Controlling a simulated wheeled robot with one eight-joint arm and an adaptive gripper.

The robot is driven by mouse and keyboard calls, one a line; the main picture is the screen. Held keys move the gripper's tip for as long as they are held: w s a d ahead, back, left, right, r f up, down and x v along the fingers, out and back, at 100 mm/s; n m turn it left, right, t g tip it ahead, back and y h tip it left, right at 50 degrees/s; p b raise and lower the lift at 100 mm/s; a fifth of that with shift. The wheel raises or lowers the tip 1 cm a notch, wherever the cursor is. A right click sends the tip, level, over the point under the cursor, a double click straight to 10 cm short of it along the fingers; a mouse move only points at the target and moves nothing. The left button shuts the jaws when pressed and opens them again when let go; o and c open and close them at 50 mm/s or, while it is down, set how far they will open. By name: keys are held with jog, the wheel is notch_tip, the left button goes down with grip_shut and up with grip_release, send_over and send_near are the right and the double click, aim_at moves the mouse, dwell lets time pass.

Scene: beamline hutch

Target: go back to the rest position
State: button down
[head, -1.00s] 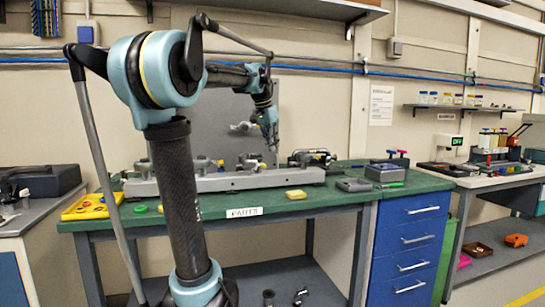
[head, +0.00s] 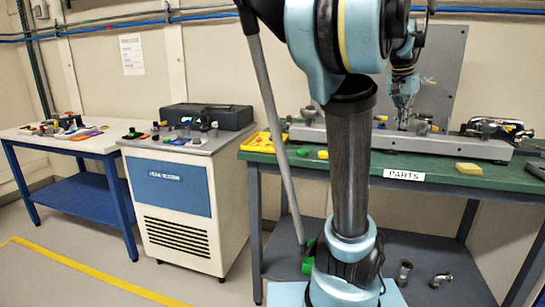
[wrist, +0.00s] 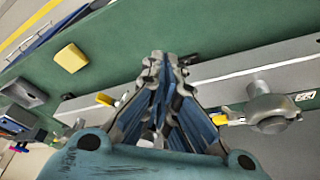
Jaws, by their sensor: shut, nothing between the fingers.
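My gripper (head: 402,108) is above the green workbench (head: 280,157), in front of an upright grey panel (head: 445,65) and over the long grey rail fixture (head: 455,148). In the wrist view my gripper (wrist: 163,62) points down with its fingers together and nothing between them. The rail (wrist: 215,77) and its clamp knob (wrist: 270,105) lie below and beside the fingers. I cannot tell the exact gap between the fingertips and the rail.
A yellow block (head: 469,169) lies on the bench front; a yellow tray (head: 263,142) is at its left end. A white and blue cabinet (head: 180,205) with a dark case (head: 207,116) and a white table (head: 70,141) stand left. Floor at front left is clear.

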jog(key=s+a+f+n+y, duration=0.1)
jog(key=s+a+f+n, duration=0.4)
jog(key=a+f, duration=0.8)
jog(key=s+a+f+n+y, duration=0.2)
jog(key=s+a+f+n, duration=0.4)
jog(key=s+a+f, duration=0.5)
notch_tip(320, 180, down, 6)
jog(key=shift+a+r, duration=0.1)
jog(key=shift+a, duration=0.8)
jog(key=shift+w+f, duration=0.25)
jog(key=shift+w, duration=0.15)
